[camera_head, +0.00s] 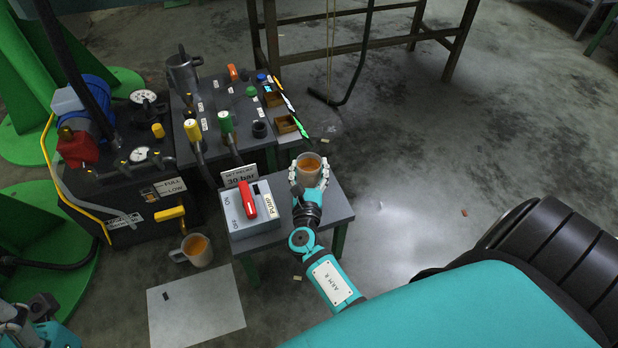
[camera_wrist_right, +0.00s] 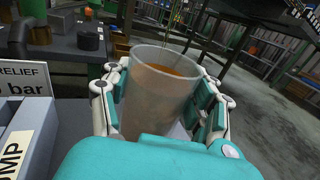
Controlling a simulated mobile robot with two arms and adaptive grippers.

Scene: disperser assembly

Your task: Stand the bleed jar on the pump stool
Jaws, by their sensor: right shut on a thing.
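My right gripper (camera_head: 309,178) is shut on a translucent jar with amber fluid (camera_head: 308,166), taken as the bleed jar. In the right wrist view the jar (camera_wrist_right: 158,95) sits upright or nearly so between the fingers (camera_wrist_right: 160,100). In the head view it shows over the back part of the pump stool (camera_head: 338,208), a small grey-topped stand with green legs. Whether its base touches the top is hidden by the gripper. A teal and dark part of my left arm shows at the bottom left corner; its fingers are not clear.
A grey pump box (camera_head: 248,208) with a red switch stands on the stool's left side, by a "30 bar" sign (camera_head: 240,175). A mug of amber fluid (camera_head: 196,250) stands on the floor, near a pale sheet (camera_head: 197,308). A valve bench (camera_head: 225,125) stands behind.

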